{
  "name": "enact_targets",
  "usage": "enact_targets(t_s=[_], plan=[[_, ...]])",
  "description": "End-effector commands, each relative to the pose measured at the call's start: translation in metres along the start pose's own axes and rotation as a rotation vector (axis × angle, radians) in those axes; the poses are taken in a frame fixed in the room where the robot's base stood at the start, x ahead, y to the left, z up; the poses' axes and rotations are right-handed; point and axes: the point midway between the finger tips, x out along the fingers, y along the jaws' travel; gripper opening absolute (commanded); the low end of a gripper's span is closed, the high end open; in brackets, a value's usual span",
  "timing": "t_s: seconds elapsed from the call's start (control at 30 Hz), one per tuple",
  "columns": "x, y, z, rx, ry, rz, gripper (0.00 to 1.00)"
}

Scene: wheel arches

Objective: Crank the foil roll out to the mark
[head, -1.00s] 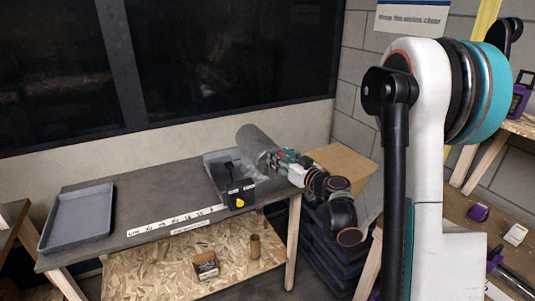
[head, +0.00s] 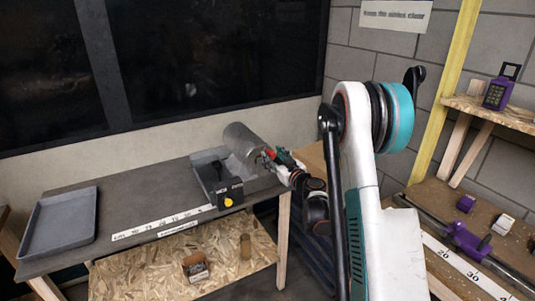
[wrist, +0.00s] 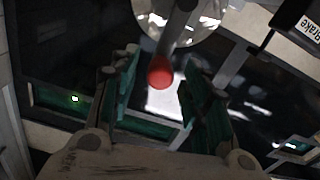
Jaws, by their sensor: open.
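The foil roll (head: 241,142) is a grey cylinder on a holder at the right end of the dark table. Its round end (wrist: 185,14) shows at the top of the wrist view. The crank's red knob (wrist: 160,72) sits on a dark arm in front of that end; red also shows in the head view (head: 270,153). My gripper (wrist: 158,82) is open, its green-padded fingers on either side of the knob with gaps showing. A white numbered strip (head: 160,224) runs along the table's front edge. I cannot tell which number is the mark.
A grey tray (head: 62,232) lies at the table's left end. A black box with a yellow knob (head: 228,202) stands beside the roll. A small carton (head: 195,268) and a brown cylinder (head: 246,247) sit on the lower shelf. Purple-fitted benches (head: 468,237) stand at right.

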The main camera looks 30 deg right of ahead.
Motion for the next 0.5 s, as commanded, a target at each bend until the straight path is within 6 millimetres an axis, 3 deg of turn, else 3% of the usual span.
enact_targets(t_s=[0.2, 0.5], plan=[[0.035, 0.0, 0.001, 0.0, 0.0, -0.001, 0.43], [0.051, 0.0, 0.0, 0.0, 0.0, 0.0, 0.43]])
